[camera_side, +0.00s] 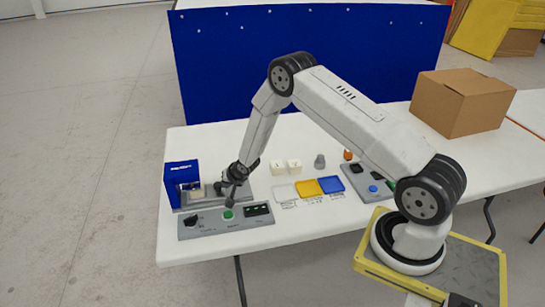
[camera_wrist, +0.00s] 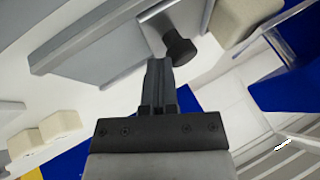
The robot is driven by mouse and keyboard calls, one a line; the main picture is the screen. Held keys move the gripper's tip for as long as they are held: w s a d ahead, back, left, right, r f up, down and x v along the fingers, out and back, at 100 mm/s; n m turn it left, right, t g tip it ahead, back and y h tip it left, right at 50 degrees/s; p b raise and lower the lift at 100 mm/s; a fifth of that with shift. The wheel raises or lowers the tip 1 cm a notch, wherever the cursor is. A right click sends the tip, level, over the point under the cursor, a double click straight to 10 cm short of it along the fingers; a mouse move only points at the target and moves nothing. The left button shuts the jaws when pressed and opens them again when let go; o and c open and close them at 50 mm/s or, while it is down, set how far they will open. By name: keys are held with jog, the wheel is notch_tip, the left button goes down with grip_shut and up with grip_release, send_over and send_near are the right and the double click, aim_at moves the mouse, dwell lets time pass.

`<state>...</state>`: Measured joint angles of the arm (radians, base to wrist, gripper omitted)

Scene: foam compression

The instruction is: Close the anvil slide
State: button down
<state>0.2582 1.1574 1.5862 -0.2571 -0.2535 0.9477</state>
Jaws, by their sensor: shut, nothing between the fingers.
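The blue press housing (camera_side: 181,172) stands on a grey base at the left end of the table. In the wrist view a dark round knob (camera_wrist: 180,49) sits on the end of a short grey rod, which looks like the slide's handle. A cream block (camera_wrist: 238,17) lies beyond it, close to the blue housing. My gripper (camera_wrist: 158,63) is shut and empty, with its fingertips just beside the knob; I cannot tell whether they touch it. In the side view my gripper (camera_side: 230,194) is low at the base's right part and hides the knob.
A control panel with a green button (camera_side: 228,214) lies in front of my gripper. Two white blocks (camera_side: 286,167), a yellow tray (camera_side: 307,187), a blue tray (camera_side: 331,184) and a grey weight (camera_side: 320,161) stand to the right. A cardboard box (camera_side: 462,102) is farther right.

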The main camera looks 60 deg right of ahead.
jog(key=shift+w+a, duration=0.7)
jog(key=shift+a, duration=0.05)
jog(key=shift+r, duration=0.1)
jog(key=shift+s+d, duration=0.4)
jog(key=shift+s, duration=0.3)
jog(key=s, duration=0.1)
jog(key=d, duration=0.1)
jog(key=s, duration=0.1)
jog(key=shift+s+d+r, duration=0.25)
jog(key=shift+s, duration=0.1)
jog(key=d+v, duration=0.1)
jog(key=v, duration=0.8)
jog(key=shift+a, duration=0.45)
jog(key=shift+s+a+r, duration=0.1)
jog(key=shift+s+r, duration=0.05)
jog(key=shift+r, duration=0.1)
